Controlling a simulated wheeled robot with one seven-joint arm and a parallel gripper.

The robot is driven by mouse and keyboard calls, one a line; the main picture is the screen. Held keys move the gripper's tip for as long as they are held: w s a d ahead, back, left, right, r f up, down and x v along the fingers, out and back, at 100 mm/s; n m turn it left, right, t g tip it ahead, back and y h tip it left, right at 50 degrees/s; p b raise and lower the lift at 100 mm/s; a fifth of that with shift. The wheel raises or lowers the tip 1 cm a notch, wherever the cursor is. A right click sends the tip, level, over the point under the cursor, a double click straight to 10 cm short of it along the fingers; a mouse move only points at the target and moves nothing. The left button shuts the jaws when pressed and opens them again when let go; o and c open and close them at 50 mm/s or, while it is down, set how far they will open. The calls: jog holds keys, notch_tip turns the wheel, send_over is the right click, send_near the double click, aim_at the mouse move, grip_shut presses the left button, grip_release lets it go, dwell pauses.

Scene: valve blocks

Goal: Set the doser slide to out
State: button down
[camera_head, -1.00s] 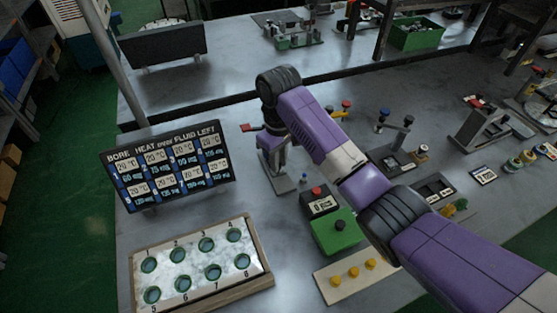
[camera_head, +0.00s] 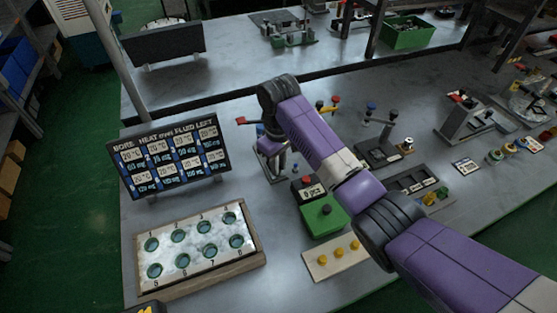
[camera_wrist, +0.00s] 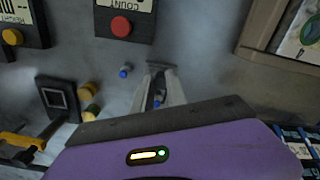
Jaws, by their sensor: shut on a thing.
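My gripper (camera_wrist: 160,90) points down at the bench in the wrist view, its fingers shut on a small dark blue piece (camera_wrist: 159,97). Most of that piece is hidden between the fingers. I cannot tell for sure that it is the doser slide, nor read its position. A small blue-capped peg (camera_wrist: 125,72) stands just left of the fingers. In the head view my wrist covers much of the work spot, beside a red-ended lever (camera_head: 245,120).
A box with a red button (camera_wrist: 121,26) stands close to the gripper. A green box (camera_head: 322,217), a board with yellow knobs (camera_head: 318,262), a tray with round wells (camera_head: 195,263) and a display panel (camera_head: 170,190) surround the spot. Bare bench lies between the tray and green box.

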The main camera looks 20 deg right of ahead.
jog(key=shift+s, duration=0.2)
jog(key=c, duration=1.3)
grip_release()
jog(key=shift+c, duration=0.2)
jog(key=shift+r, duration=0.5)
notch_tip(320, 180, up, 7)
jog(key=shift+f, duration=0.1)
jog(key=shift+w, duration=0.1)
